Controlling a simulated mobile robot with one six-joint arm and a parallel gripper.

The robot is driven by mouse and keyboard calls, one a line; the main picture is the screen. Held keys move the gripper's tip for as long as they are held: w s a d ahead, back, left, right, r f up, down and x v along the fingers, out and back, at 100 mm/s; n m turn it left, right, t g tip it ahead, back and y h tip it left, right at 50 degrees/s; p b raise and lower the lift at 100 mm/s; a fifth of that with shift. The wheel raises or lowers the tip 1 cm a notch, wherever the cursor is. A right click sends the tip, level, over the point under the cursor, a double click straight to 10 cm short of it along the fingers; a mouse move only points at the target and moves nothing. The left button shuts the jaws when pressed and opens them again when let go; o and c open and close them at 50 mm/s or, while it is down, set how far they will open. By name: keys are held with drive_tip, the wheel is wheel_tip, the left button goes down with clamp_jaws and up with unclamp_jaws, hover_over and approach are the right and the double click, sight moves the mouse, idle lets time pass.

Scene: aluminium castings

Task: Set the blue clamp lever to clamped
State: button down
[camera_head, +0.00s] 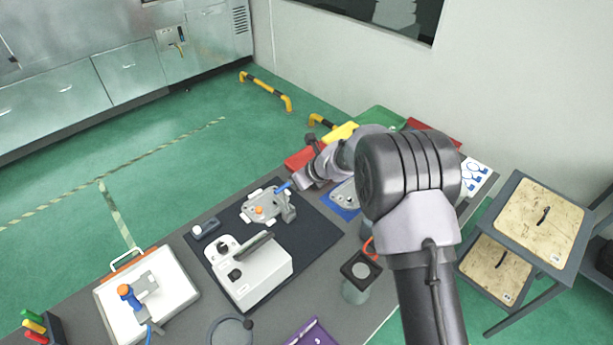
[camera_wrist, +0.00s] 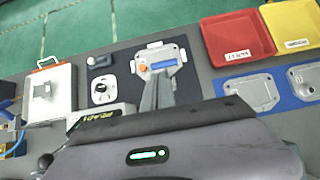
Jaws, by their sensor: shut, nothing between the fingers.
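The blue clamp lever (camera_head: 284,187) shows in the head view at the back right of a light grey casting (camera_head: 255,208) with an orange knob (camera_head: 260,210). In the wrist view the blue lever (camera_wrist: 165,64) lies roughly level, to the right of the orange knob (camera_wrist: 142,68). My gripper (camera_wrist: 162,78) is shut and empty, its fingertips close to the lever. I cannot tell whether they touch it. The fingers hide part of the fixture, and I cannot tell which setting the lever is in.
A white device (camera_head: 262,280) stands on the dark mat in front of the casting. A white tray (camera_head: 172,290) with a blue-handled part is at the left. Red (camera_wrist: 238,38) and yellow (camera_wrist: 292,28) bins and blue plates with castings (camera_wrist: 252,92) lie to the right.

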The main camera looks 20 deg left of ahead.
drive_tip(key=v, duration=0.7)
drive_tip(key=shift+d, duration=0.2)
